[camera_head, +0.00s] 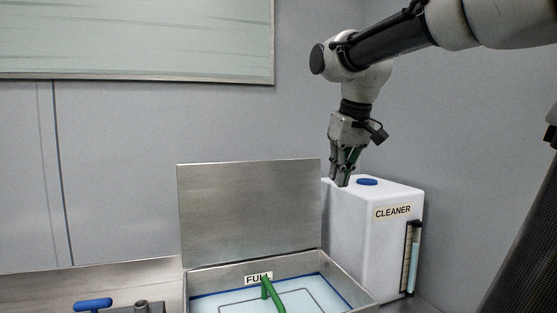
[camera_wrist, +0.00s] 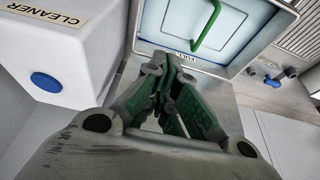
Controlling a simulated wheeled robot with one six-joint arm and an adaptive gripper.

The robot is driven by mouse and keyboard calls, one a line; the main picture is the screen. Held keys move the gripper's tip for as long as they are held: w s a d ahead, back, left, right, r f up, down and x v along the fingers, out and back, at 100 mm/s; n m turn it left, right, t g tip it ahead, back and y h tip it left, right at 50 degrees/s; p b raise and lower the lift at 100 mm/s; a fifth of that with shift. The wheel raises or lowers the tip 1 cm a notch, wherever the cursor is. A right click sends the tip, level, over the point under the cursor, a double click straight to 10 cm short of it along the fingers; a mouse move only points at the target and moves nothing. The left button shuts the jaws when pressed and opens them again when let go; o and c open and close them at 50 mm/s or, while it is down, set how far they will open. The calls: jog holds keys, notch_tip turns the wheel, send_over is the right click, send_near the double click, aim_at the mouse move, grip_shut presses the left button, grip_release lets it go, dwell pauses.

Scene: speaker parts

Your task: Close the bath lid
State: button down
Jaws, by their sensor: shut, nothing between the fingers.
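The bath lid (camera_head: 248,208) is a flat metal panel standing upright, open, at the back edge of the bath. The bath (camera_head: 362,296) is a metal basin with pale blue liquid, a FULL label and a green handle (camera_head: 272,294) in it. My gripper (camera_head: 341,182) is shut and empty, pointing down to the right of the lid and above the back left of the cleaner tank. In the wrist view my gripper (camera_wrist: 175,75) has its green-padded fingers together, with the bath (camera_wrist: 222,62) beyond them.
A white CLEANER tank (camera_head: 372,235) with a blue cap (camera_head: 367,182) and a level gauge (camera_head: 412,258) stands right of the bath. A blue-handled valve (camera_head: 93,304) is at the lower left. A wall with a window (camera_head: 135,40) is behind.

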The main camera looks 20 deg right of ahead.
jog(key=w+a+r, duration=0.2)
jog(key=w+r, duration=0.2)
jog(key=w, duration=0.5)
jog(key=w+a+r, duration=0.2)
jog(key=w+r, duration=0.2)
jog(key=w, duration=0.5)
jog(key=w+a+r, duration=0.1)
jog(key=w+r, duration=0.2)
jog(key=w, duration=0.7)
jog(key=s+x, duration=0.1)
jog(key=x, duration=0.9)
jog(key=shift+g, duration=0.4)
jog(key=shift+s+a+r, duration=0.1)
jog(key=shift+s+a, duration=0.05)
jog(key=shift+s, duration=0.85)
jog(key=shift+s+a+r, duration=0.1)
jog(key=shift+s, duration=0.9)
jog(key=shift+s+r, duration=0.1)
jog(key=shift+s, duration=0.05)
